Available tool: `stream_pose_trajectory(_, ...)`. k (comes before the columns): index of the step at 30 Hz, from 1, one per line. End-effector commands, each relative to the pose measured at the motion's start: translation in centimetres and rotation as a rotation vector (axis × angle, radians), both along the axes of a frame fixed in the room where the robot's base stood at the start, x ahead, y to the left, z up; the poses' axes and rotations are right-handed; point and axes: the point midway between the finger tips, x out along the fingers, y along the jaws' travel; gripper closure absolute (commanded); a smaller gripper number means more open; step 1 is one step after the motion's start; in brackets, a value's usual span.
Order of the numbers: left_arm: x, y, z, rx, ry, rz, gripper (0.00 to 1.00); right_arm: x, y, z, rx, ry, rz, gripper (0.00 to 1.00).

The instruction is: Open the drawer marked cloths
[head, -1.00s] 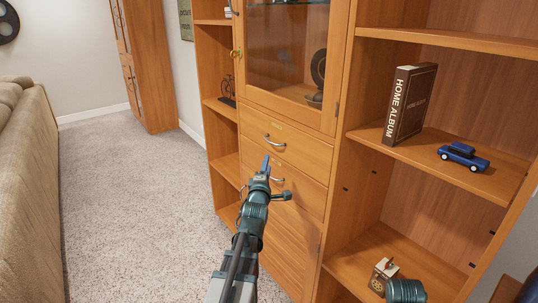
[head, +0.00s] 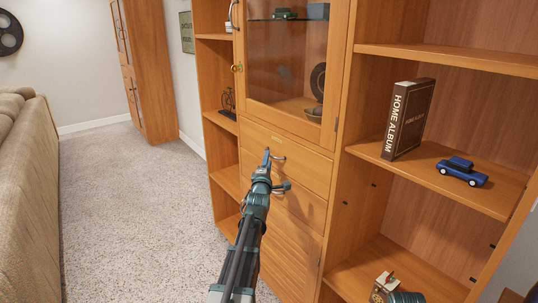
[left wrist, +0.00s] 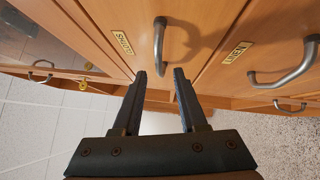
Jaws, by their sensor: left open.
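The cloths drawer (head: 300,165) is the upper wooden drawer under the glass cabinet door, and it is closed. Its label (left wrist: 123,42) reads CLOTHS in the left wrist view, with a grey bar handle (left wrist: 160,42) beside it. My left gripper (head: 267,153) is open in front of this drawer, at its handle. In the left wrist view the fingertips (left wrist: 160,72) lie either side of the handle's near end; I cannot tell if the handle is between them in depth. The linen drawer (left wrist: 236,52) below is closed, its handle (left wrist: 290,68) clear. My right gripper is out of view.
Shelves on the right hold a Home Album book (head: 408,120), a blue toy car (head: 462,171) and a small box (head: 382,287). A glass door (head: 290,60) with a key (head: 237,68) is above. A sofa (head: 25,190) stands left; carpet (head: 135,200) between is free.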

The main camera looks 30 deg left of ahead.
Motion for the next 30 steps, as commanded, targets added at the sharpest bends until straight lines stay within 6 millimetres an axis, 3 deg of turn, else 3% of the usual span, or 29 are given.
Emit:
stream_pose_trajectory(1, 1.4, 0.6, 0.3, 0.000, 0.000, 0.000, 0.58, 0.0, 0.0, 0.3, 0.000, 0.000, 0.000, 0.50)
stream_pose_trajectory(6, 3.3, 1.4, 0.5, 0.000, 0.000, 0.000, 0.58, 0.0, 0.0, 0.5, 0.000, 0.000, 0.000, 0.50)
stream_pose_trajectory(16, 3.5, 1.5, 0.5, 0.000, 0.000, 0.000, 0.58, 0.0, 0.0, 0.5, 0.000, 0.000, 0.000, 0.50)
stream_pose_trajectory(23, 3.5, 1.5, 0.5, 0.000, 0.000, 0.000, 1.00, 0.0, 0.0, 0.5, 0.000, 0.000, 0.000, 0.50)
stream_pose_trajectory(30, 3.5, 1.5, 0.5, 0.000, 0.001, 0.000, 1.00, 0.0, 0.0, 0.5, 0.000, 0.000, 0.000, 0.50)
